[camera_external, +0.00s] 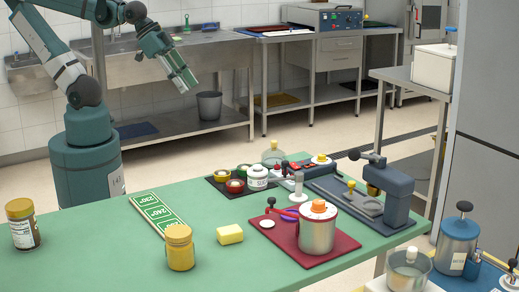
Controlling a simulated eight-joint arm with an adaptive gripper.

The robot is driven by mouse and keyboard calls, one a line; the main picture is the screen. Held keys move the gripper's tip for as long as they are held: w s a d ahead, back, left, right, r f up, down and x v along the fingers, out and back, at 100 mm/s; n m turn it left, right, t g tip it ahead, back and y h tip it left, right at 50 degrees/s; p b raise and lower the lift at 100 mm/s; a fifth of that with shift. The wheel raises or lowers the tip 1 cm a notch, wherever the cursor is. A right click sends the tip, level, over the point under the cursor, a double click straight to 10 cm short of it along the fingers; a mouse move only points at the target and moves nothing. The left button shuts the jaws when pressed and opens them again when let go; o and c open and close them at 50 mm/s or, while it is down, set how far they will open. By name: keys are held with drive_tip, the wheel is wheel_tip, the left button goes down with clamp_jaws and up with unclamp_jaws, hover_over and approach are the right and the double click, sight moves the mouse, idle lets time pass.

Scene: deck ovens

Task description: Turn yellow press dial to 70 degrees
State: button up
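A second small yellow piece (351,185) stands nearer the middle of the press. I cannot tell for certain which is the dial, and no angle marks are readable. My gripper (187,86) is raised at the upper left, in front of the steel sink counter, well away from the press and touching nothing. It is too small to tell whether its fingers are open or shut.
On the green table (120,265), a metal pot (317,232) with an orange knob stands on a red board (281,238). Nearby are a yellow sponge (229,235), yellow jar (180,248), green number strip (156,212) and dark tray (220,187) of small jars.

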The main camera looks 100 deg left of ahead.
drive_tip(key=shift+o, duration=0.8)
drive_tip(key=shift+w+r, duration=0.35)
drive_tip(key=shift+w, duration=0.15)
drive_tip(key=w+a+r+n+g+p, duration=0.15)
drive_tip(key=w+r, duration=0.25)
drive_tip(key=w, duration=0.7)
drive_tip(key=n+g+p, duration=0.6)
drive_tip(key=n+p, duration=0.1)
drive_tip(key=n, duration=0.1)
hover_over(322, 155)
drive_tip(key=shift+m+t, duration=0.25)
drive_tip(key=shift+a+f, duration=0.1)
drive_tip(key=shift+f, duration=10.15)
drive_tip(key=shift+f+b, duration=0.1)
drive_tip(key=shift+b, duration=0.2)
drive_tip(key=shift+f, duration=3.8)
